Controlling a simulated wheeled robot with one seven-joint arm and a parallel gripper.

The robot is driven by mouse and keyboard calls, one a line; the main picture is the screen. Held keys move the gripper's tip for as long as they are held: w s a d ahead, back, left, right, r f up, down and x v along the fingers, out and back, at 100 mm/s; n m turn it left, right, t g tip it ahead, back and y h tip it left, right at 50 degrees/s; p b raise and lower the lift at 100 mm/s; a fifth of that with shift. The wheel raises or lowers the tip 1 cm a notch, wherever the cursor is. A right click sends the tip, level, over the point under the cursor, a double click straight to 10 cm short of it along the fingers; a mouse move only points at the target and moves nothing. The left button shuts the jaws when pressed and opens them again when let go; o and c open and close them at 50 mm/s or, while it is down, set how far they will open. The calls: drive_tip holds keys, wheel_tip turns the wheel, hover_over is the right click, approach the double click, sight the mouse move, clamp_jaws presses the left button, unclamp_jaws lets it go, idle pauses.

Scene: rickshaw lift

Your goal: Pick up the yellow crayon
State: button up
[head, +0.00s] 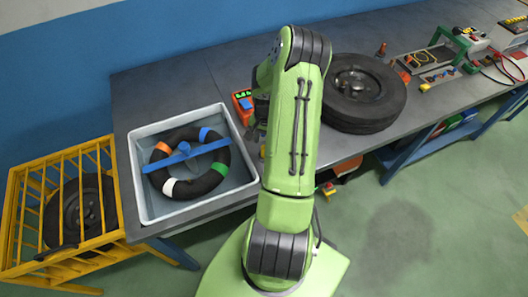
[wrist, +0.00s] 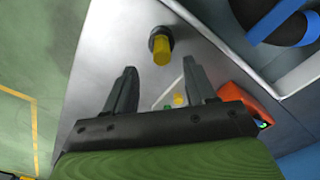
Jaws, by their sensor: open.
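A short yellow cylinder (wrist: 162,50) with a dark collar, seemingly the yellow crayon, shows on the grey table in the wrist view. My gripper (wrist: 159,68) is open and empty, and the cylinder appears beyond the gap between its dark fingertips. A smaller yellow piece (wrist: 179,99) shows between the fingers near the right one; I cannot tell what it is. In the head view my arm hides most of the gripper, and a bit of yellow (head: 262,151) shows at the arm's left edge.
A grey tray (head: 137,180) with a striped ring and a blue bar stands to the left. An orange box (head: 242,104) is close beside my gripper. A black tyre (head: 365,92) lies right of my arm. A yellow cage (head: 20,215) stands at far left.

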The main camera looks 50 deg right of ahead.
sight(264, 147)
drive_tip(key=f, duration=0.4)
drive_tip(key=shift+w+a+f+p, duration=0.1)
drive_tip(key=shift+a+f+p, duration=0.15)
drive_tip(key=shift+a+p, duration=0.1)
drive_tip(key=shift+d+f, duration=0.1)
drive_tip(key=shift+f, duration=0.25)
clamp_jaws()
